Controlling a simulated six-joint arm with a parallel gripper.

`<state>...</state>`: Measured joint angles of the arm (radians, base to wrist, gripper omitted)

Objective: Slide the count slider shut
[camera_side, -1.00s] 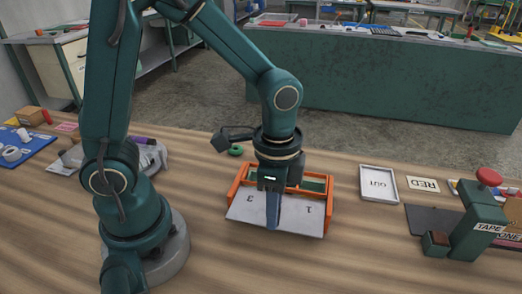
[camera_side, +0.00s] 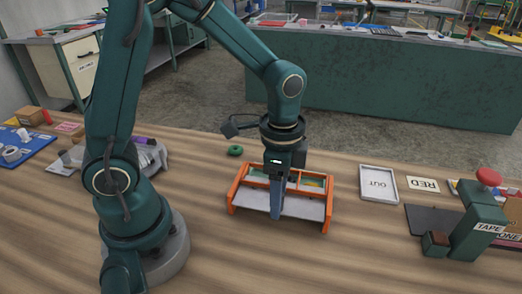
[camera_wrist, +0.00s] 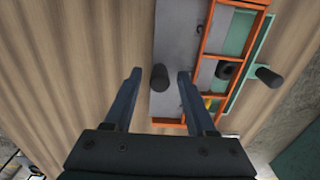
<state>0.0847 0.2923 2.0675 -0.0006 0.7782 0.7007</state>
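An orange-framed box (camera_side: 233,197) stands on the wooden table in the side view. A grey panel (camera_side: 303,207) lies along its near side, and no digits are readable on it now. In the wrist view the grey panel (camera_wrist: 172,40) carries a black knob (camera_wrist: 160,77). My gripper (camera_wrist: 160,75) is open, with its two fingers apart on either side of that knob and a gap visible on both sides. In the side view my gripper (camera_side: 276,216) points down over the panel and hides part of it. I cannot tell which part is the count slider.
The orange frame's compartments show in the wrist view, with a green panel (camera_wrist: 248,45) and a second black knob (camera_wrist: 268,76) beyond. The table in front is clear.

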